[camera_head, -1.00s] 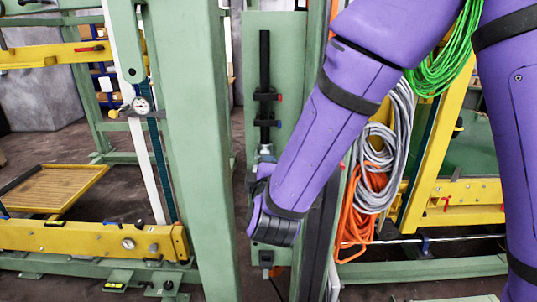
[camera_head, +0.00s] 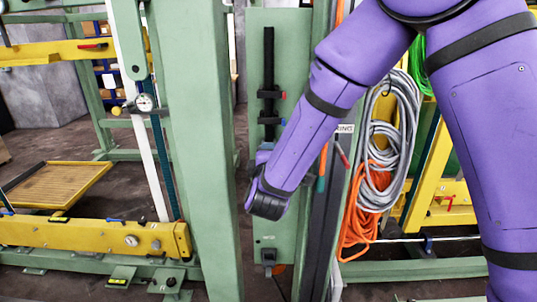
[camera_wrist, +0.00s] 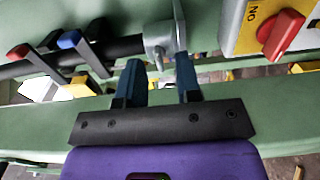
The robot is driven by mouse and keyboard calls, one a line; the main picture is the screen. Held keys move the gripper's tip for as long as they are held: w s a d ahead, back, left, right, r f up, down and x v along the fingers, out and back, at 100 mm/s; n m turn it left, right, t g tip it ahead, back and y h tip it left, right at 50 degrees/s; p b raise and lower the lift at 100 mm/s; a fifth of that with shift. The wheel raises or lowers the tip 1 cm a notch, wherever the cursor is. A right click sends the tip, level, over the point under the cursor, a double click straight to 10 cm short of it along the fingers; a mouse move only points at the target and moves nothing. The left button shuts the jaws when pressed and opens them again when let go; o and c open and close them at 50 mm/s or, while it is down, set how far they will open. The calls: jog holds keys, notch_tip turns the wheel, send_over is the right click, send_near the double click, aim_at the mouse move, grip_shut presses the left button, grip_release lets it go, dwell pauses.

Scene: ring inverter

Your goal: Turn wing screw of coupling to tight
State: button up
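In the wrist view the coupling (camera_wrist: 158,38) is a grey metal piece at the end of a black bar, against a green panel. A small grey part hangs from it toward my gripper. The wing screw cannot be told clearly from the coupling's body. My gripper (camera_wrist: 158,60) has its two dark blue fingers spread apart, with the coupling's lower end at or just beyond the gap between the tips. Contact cannot be told. In the head view my purple arm hides the fingers and most of the coupling.
Clamps with a red lever (camera_wrist: 18,52) and a blue lever (camera_wrist: 69,39) sit left of the coupling. A box with a red rotary knob (camera_wrist: 283,33) is at the right. Orange and grey cables (camera_head: 375,190) hang right of the arm. A green post (camera_head: 195,150) stands left.

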jog(key=shift+w, duration=0.5)
grip_shut()
